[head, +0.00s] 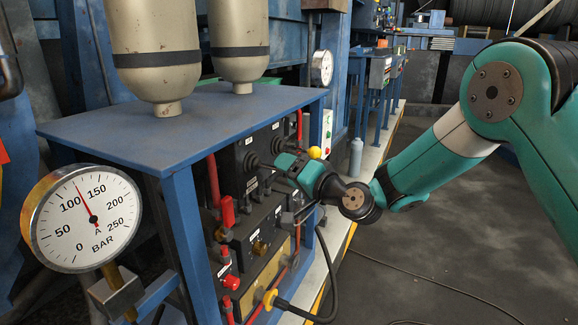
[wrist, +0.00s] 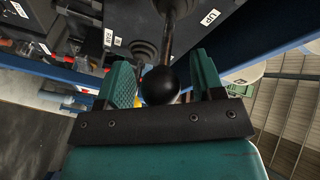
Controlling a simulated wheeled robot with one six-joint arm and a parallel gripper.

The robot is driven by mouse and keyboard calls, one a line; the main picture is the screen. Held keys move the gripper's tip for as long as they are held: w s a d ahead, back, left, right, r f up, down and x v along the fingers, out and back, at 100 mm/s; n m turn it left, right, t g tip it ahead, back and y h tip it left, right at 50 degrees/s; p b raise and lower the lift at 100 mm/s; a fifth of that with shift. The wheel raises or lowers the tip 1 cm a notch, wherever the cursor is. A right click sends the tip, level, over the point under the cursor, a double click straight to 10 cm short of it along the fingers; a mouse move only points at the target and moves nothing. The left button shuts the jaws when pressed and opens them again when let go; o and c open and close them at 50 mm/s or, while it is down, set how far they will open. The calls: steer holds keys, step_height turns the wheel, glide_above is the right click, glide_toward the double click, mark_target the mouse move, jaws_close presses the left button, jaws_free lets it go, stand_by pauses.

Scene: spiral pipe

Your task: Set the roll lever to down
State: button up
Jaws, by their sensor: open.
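In the wrist view, a lever with a round black knob (wrist: 160,86) on a metal rod rises from a dark rubber boot (wrist: 178,8). A white label reading UP (wrist: 209,18) is beside it. My gripper (wrist: 163,80) is open, with one green finger on each side of the knob; I cannot tell whether either touches it. A second rubber boot (wrist: 146,48) sits behind. Which lever is the roll lever cannot be read. In the head view, my gripper (head: 286,163) is at the black control panel (head: 245,158) and largely hides the levers there.
The panel sits in a blue frame (head: 178,218) under a blue top (head: 140,128). A red-handled valve (head: 228,212) and a black cable (head: 333,285) are below left of and below my gripper. A pressure gauge (head: 82,218) stands front left.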

steer(key=shift+w+a, duration=0.25)
steer(key=shift+a, duration=0.05)
